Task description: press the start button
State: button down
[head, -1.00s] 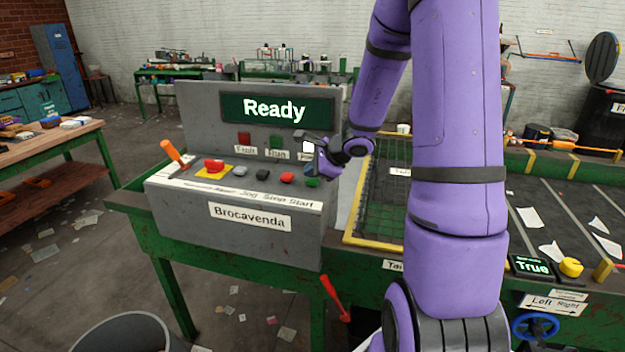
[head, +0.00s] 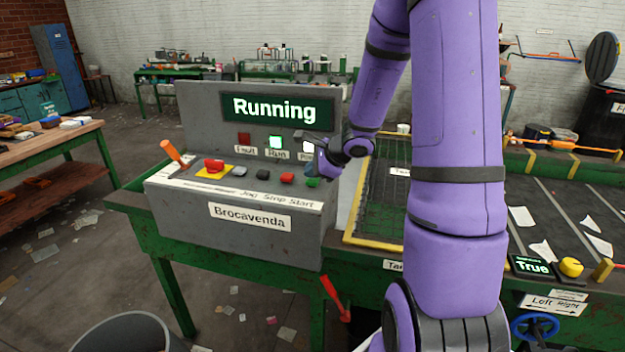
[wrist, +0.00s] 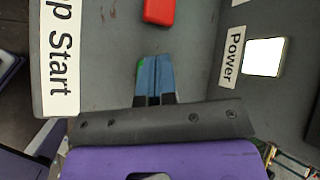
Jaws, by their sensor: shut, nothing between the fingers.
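The grey control console (head: 170,215) has a display (head: 277,108) that reads "Running". The green start button (head: 313,182) is at the right end of the button row, above the "Start" label. In the wrist view only a sliver of the start button (wrist: 140,72) shows, mostly hidden behind the fingertips. My gripper (wrist: 154,62) has its blue fingertips together with nothing between them, right over the start button. In the head view my gripper (head: 311,168) is just above that button; contact cannot be made out.
The red stop button (head: 287,178) is just left of the start button. An orange lever (head: 173,152) and a red button on a yellow plate (head: 214,166) are farther left. The run lamp (head: 276,142) is lit. The power lamp (wrist: 264,57) glows white beside my gripper.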

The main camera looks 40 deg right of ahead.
aim_at(312, 180)
jog(key=shift+r, duration=0.7)
jog(key=shift+r, duration=2.5)
jog(key=s+a+r+n+g+y, duration=0.1)
jog(key=s+a+r+n+g, duration=0.1)
jog(key=s+a+r+n, duration=0.45)
jog(key=s+a+r+n+g, duration=0.1)
jog(key=s+a+r+n, duration=0.35)
jog(key=a+n, duration=0.4)
jog(key=s+a+r+n+h, duration=0.1)
jog(key=s+n, duration=0.3)
jog(key=s, duration=0.4)
jog(key=s+a+r+n+h, duration=0.2)
jog(key=s+n, duration=0.2)
jog(key=s, duration=0.4)
jog(key=shift+s+g+h, duration=0.3)
jog(key=shift+s+h, duration=0.1)
jog(key=shift+r, duration=0.1)
